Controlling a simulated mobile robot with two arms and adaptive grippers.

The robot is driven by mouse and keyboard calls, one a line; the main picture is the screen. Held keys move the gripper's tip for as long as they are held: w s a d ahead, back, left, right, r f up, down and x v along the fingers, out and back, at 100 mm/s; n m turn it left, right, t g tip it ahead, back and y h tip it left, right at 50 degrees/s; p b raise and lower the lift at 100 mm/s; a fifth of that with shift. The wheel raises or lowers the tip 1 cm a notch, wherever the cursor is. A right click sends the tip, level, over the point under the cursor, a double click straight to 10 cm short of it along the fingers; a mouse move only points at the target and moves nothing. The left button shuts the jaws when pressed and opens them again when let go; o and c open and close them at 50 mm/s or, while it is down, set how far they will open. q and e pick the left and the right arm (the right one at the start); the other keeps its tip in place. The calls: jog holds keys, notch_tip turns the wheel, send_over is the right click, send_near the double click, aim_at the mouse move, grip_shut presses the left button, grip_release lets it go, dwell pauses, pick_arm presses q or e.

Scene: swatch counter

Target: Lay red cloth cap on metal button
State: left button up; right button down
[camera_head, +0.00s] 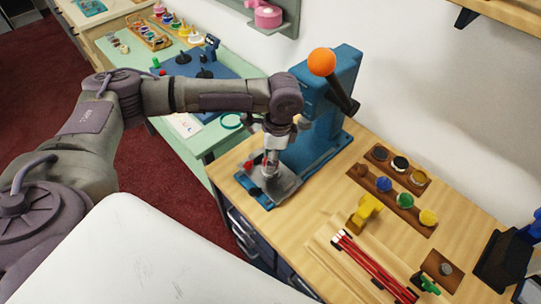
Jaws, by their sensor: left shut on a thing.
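My left gripper (271,163) reaches down over the metal plate at the foot of the blue press. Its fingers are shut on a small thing. A bit of red shows at the fingertips, which fits the red cloth cap (264,162), mostly hidden by the fingers. A small round metal piece (270,172) shows just below the fingertips on the plate; I cannot tell for sure that it is the metal button. Whether cap and metal touch is too small to tell. My right gripper is not in view.
The blue press (325,120) with an orange-knobbed lever stands right behind the gripper. Wooden holders with coloured knobs (403,200), a yellow piece (364,212) and red sticks (372,262) lie to the right. A green table (205,140) with tools is behind.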

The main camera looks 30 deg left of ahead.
pick_arm(q)
jog(key=shift+f, duration=0.55)
dwell(0.4)
jog(key=o, duration=0.7)
jog(key=shift+o, duration=0.2)
jog(key=shift+r, duration=0.25)
notch_tip(320, 180, up, 11)
jog(key=d, duration=0.1)
jog(key=shift+w+d+r, duration=0.15)
jog(key=shift+w+r, duration=0.05)
jog(key=shift+w, duration=0.2)
jog(key=shift+s+f, duration=0.1)
